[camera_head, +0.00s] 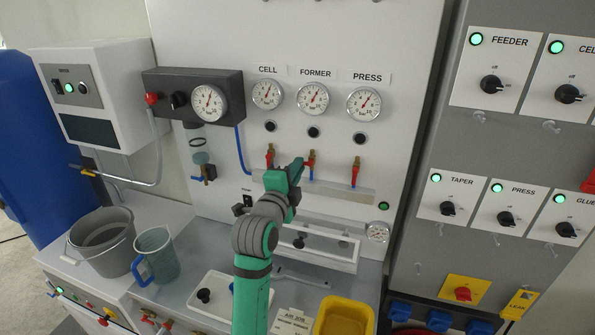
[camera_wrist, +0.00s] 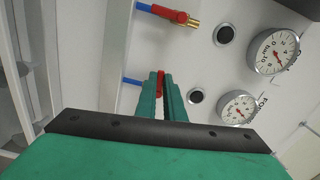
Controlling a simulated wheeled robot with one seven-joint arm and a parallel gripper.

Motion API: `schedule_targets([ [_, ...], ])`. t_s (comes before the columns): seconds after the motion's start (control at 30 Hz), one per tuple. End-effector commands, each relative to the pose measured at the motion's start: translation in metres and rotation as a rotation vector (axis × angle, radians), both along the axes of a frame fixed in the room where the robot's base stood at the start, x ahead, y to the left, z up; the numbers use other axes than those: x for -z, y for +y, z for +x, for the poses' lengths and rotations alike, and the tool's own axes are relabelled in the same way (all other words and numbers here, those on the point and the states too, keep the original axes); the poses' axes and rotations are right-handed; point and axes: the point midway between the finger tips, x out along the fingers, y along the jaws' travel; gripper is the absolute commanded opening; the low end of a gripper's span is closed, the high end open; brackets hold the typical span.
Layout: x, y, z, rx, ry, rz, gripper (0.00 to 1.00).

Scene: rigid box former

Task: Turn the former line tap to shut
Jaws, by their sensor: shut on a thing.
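The former line tap (camera_head: 311,158) is on the panel below the FORMER gauge (camera_head: 313,98). It is a brass tap with a red handle and a blue hose below. My gripper (camera_head: 299,168) is at this tap. In the wrist view my gripper (camera_wrist: 160,92) is shut on the red former tap handle (camera_wrist: 161,78), which shows as a narrow strip between the fingers. The fingers hide most of it, so I cannot tell its exact angle. The FORMER gauge also shows in the wrist view (camera_wrist: 238,108), its needle off zero.
The cell tap (camera_head: 270,157) is close on the left, its red handle (camera_wrist: 168,14) in line with its hose. The press tap (camera_head: 356,171) is on the right. A ledge (camera_head: 340,192) runs below the taps. A yellow bin (camera_head: 343,318) and a jug (camera_head: 157,255) stand on the bench.

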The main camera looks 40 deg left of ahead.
Motion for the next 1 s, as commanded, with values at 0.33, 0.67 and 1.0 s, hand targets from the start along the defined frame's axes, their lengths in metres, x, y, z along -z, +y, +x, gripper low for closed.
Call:
schedule_targets([
  [0.33,-0.0020,-0.0002,-0.0001,0.000,0.046,0.118,0.00],
  [0.67,-0.0024,-0.0004,0.0000,0.001,0.053,0.137,0.00],
  [1.0,-0.0027,-0.0005,0.0002,0.001,0.053,0.136,0.27],
])
